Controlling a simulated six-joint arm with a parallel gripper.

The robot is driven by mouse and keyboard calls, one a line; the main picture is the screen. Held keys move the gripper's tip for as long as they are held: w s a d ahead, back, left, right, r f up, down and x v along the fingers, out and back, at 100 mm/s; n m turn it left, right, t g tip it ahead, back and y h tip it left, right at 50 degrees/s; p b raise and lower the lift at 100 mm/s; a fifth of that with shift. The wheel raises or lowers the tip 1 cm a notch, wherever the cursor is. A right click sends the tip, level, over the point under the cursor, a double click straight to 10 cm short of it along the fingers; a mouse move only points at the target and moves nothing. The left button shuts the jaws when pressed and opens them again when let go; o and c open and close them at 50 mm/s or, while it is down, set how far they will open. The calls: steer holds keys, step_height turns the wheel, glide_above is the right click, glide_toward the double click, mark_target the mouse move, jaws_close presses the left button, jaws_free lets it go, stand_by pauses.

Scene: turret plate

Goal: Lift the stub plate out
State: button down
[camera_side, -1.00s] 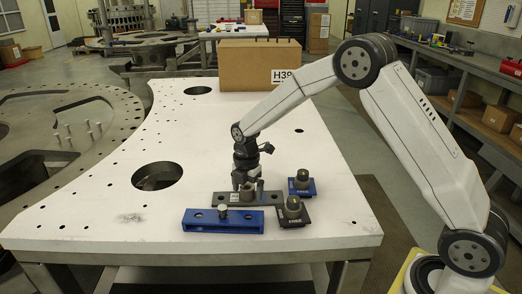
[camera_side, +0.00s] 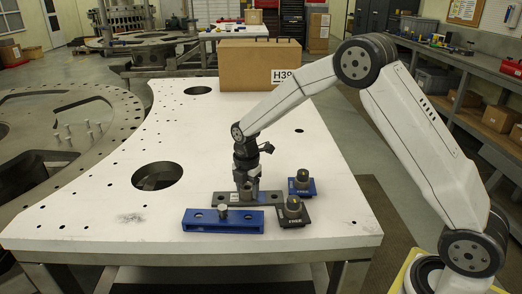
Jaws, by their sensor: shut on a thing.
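The stub plate (camera_side: 269,197) is a grey flat bar with holes, lying behind a blue fixture block (camera_side: 240,221) on the white table. My gripper (camera_side: 247,195) points down over the middle of the plate and is shut on a part there, which the fingers mostly hide. The plate appears to lie flat; I cannot tell whether it is raised at all. The blue block carries a small silver knob (camera_side: 223,211).
A dark block with a round knob (camera_side: 293,207) stands just right of the plate, and a blue one (camera_side: 302,181) behind it. The white table (camera_side: 110,215) has a large round hole (camera_side: 157,176) at left. A cardboard box (camera_side: 250,65) stands at the back.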

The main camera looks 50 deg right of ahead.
steer(key=shift+r, duration=0.15)
steer(key=shift+w+r, duration=0.1)
steer(key=shift+r, duration=0.75)
steer(key=s+r, duration=1.1)
steer(key=s, duration=0.3)
steer(key=shift+s+a, duration=0.1)
